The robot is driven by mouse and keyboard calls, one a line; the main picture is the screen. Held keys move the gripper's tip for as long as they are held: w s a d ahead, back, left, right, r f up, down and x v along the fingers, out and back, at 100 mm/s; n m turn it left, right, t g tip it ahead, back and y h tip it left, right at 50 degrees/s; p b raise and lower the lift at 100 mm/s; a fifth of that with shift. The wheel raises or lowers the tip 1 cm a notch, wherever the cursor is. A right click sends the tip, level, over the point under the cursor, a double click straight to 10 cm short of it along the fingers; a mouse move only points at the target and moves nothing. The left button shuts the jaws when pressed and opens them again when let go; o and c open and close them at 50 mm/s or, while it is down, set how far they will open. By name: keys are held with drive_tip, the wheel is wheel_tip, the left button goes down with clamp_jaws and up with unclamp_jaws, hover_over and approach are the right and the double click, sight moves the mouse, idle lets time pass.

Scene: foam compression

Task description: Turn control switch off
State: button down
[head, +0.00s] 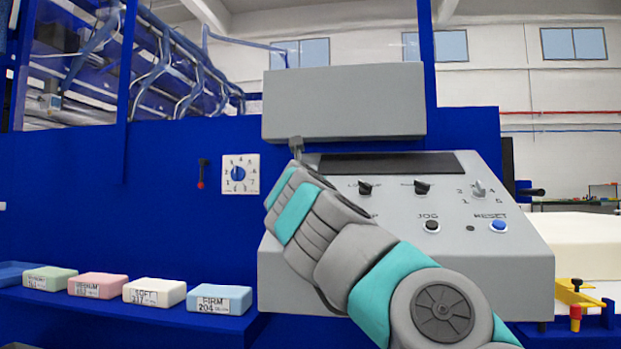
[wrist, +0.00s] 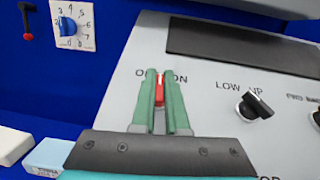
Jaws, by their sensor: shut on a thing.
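The control switch (wrist: 160,90) is a small red lever on the grey sloped control panel (head: 520,250), under lettering that reads partly as O and ON. My gripper (wrist: 162,95) has its two green fingers on either side of the red lever and is shut on it. The lever looks roughly upright between the fingertips. In the head view my arm covers the left part of the panel, so the switch and the fingers are hidden there.
Black knobs (head: 365,188) and the JOG and RESET (head: 498,226) buttons sit right of my arm. A blue dial (head: 239,174) is on the blue wall to the left. Labelled foam blocks (head: 219,299) lie on a blue shelf at lower left. A grey box (head: 343,102) overhangs the panel.

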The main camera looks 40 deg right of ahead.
drive_tip(key=n+t+y+p, duration=0.2)
drive_tip(key=n, duration=0.1)
drive_tip(key=n+y, duration=0.1)
drive_tip(key=y, duration=0.1)
drive_tip(key=shift+r+n+t+p, duration=0.25)
drive_tip(key=shift+n+t+p, duration=0.05)
drive_tip(key=shift+t+p, duration=0.1)
drive_tip(key=shift+a+f+n+t+y, duration=0.1)
drive_tip(key=shift+n+t+y, duration=0.15)
drive_tip(key=shift+n+y, duration=0.9)
drive_tip(key=shift+f+n+t+y, duration=0.1)
drive_tip(key=shift+n+t+y, duration=0.15)
drive_tip(key=shift+n+y, duration=1.3)
drive_tip(key=shift+y, duration=0.1)
drive_tip(key=c, duration=0.9)
unclamp_jaws()
drive_tip(key=shift+v, duration=3.85)
drive_tip(key=shift+f, duration=0.1)
